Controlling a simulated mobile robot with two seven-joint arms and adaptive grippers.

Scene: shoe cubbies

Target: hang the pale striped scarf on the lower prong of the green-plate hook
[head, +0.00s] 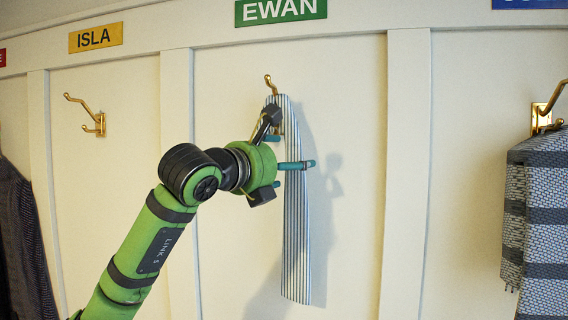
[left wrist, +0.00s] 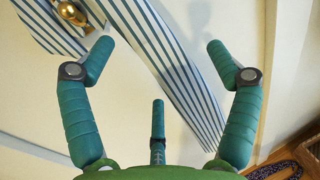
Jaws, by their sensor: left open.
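The pale scarf with thin blue stripes (head: 296,230) hangs long and narrow against the wall beneath the green EWAN plate (head: 281,10). It also shows in the left wrist view (left wrist: 178,75). The brass hook's upper prong (head: 270,83) stands bare above the scarf's top. The lower prong is covered in the head view, and a brass part of the hook (left wrist: 73,16) shows between striped folds in the left wrist view. My left gripper (head: 286,150) is open in front of the scarf's upper part, with nothing between its fingers (left wrist: 157,50). My right gripper is out of view.
A yellow ISLA plate (head: 95,38) with an empty brass hook (head: 90,115) is to the left. A blue-grey banded scarf (head: 545,220) hangs from the right hook. Upright cream dividers (head: 407,170) flank the middle bay. A dark garment (head: 22,245) hangs far left.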

